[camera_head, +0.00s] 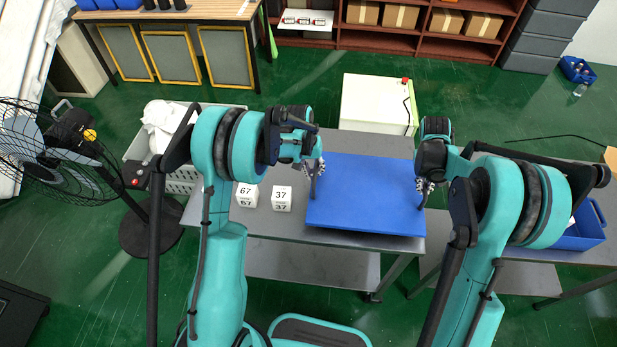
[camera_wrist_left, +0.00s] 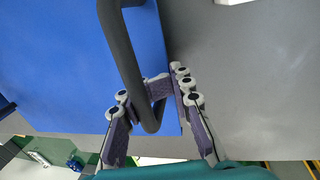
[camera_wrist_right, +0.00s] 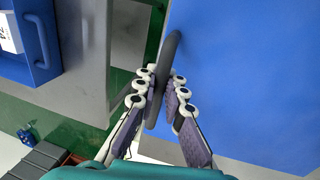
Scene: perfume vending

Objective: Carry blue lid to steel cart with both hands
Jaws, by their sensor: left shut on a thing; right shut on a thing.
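The blue lid (camera_head: 365,195) is a flat blue panel over the right part of a grey steel table in the head view. Its dark handle (camera_wrist_left: 122,60) on one side shows in the left wrist view, where my left gripper (camera_wrist_left: 155,100) is shut on it. Another dark handle (camera_wrist_right: 168,65) on the opposite side shows in the right wrist view, with my right gripper (camera_wrist_right: 165,95) shut on it. In the head view my left gripper (camera_head: 316,180) is at the lid's left edge and my right gripper (camera_head: 423,192) at its right edge. Whether the lid touches the table is unclear.
Two white number cubes, 67 (camera_head: 246,195) and 37 (camera_head: 282,198), stand left of the lid on the steel table (camera_head: 290,228). A second grey table at right holds a blue bin (camera_head: 583,232). A white box (camera_head: 375,103) stands behind. A black fan (camera_head: 60,150) stands at left.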

